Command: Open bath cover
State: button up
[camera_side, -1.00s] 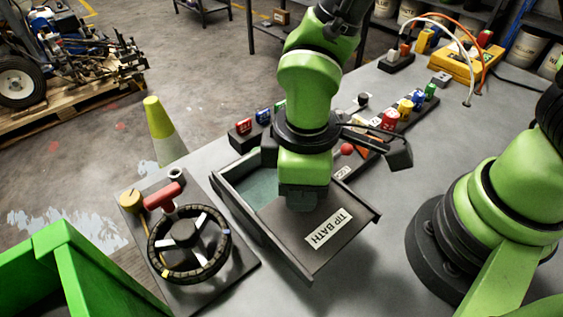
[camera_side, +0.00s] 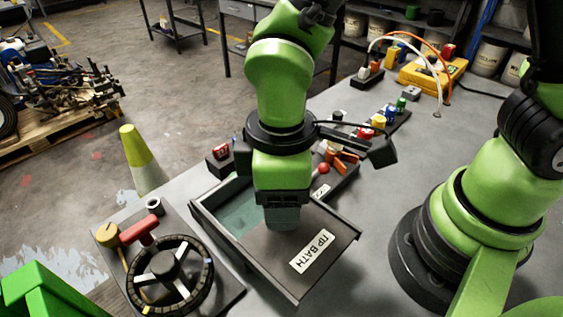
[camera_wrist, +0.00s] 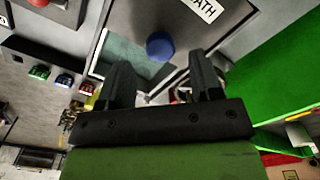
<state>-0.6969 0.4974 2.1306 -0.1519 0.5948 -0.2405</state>
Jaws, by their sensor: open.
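The bath cover (camera_side: 335,237) is a dark plate labelled "TIP BATH". It lies over the right part of the bath tray (camera_side: 235,250), and teal shows in the uncovered left part. The cover also shows at the top of the wrist view (camera_wrist: 190,30). A round blue knob (camera_wrist: 160,46) stands on it there. My gripper (camera_side: 282,225) points down over the cover and hides the knob in the side view. In the wrist view my gripper (camera_wrist: 160,65) is open, its two fingers apart, with the knob between and just beyond their tips. I cannot tell any contact.
A black handwheel (camera_side: 168,275) and a red-handled lever (camera_side: 138,232) stand left of the bath. A small red ball knob (camera_side: 323,168) and several coloured blocks stand behind it. A green bin (camera_side: 40,290) fills the front left corner.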

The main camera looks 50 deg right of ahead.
notch_tip(320, 180, up, 7)
dwell(0.3)
jog(key=shift+f, duration=0.1)
jog(key=s+d+r+m+t+y, duration=0.1)
jog(key=s+d+r+m+t, duration=0.2)
jog(key=d+r+m, duration=0.2)
jog(key=s+d+r+m+t+y, duration=0.1)
jog(key=s+d+r+m+t, duration=0.2)
jog(key=d+r+m, duration=0.3)
jog(key=d+m+t, duration=0.1)
jog(key=d+m, duration=0.1)
jog(key=d, duration=0.1)
jog(key=shift+d, duration=0.15)
jog(key=shift+c, duration=0.4)
dwell(1.2)
